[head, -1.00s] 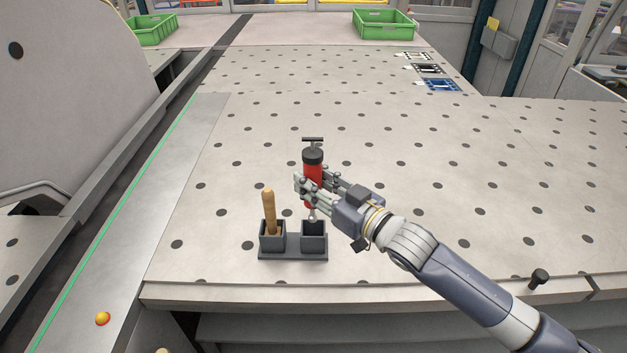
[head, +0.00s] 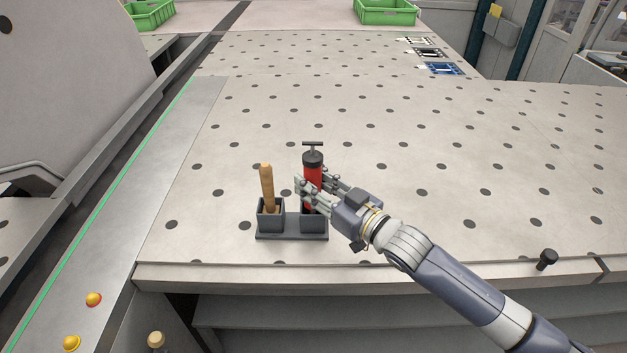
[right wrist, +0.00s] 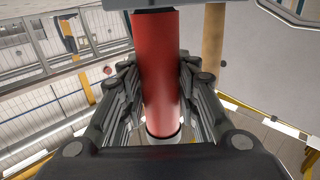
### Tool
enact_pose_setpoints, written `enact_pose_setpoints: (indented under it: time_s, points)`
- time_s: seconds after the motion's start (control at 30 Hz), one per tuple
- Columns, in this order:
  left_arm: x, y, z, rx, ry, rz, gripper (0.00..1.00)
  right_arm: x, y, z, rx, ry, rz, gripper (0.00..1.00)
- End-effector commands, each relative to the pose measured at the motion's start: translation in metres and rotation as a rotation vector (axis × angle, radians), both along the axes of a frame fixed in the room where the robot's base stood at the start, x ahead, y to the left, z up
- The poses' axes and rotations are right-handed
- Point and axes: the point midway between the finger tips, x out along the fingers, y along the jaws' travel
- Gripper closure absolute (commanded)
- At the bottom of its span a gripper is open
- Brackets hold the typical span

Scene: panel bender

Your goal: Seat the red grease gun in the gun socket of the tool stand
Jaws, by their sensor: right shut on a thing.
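The red grease gun (head: 312,172) stands upright with its black cap and T-handle on top. My right gripper (head: 309,188) is shut on its red barrel, which also fills the middle of the right wrist view (right wrist: 159,75) between the two fingers. The tool stand (head: 291,236) is a dark grey base with two square sockets near the table's front edge. The gun's lower end is in or right over the right-hand socket (head: 313,222); the fingers partly hide this, so its depth is unclear. The left socket holds a wooden-handled tool (head: 267,187). My left gripper is not in view.
The perforated table (head: 420,150) is clear around the stand. Green crates (head: 386,11) and flat frames (head: 440,69) lie far back. A black knob (head: 546,259) stands at the front right edge.

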Motion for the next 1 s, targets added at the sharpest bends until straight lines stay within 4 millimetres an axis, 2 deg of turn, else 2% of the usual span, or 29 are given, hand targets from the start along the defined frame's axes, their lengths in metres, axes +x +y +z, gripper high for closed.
enact_pose_setpoints:
  time_s: [1.0]
  points:
    - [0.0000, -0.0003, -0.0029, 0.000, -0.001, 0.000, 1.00, -0.0001, 0.0006, -0.0079, 0.003, -0.002, 0.001, 1.00]
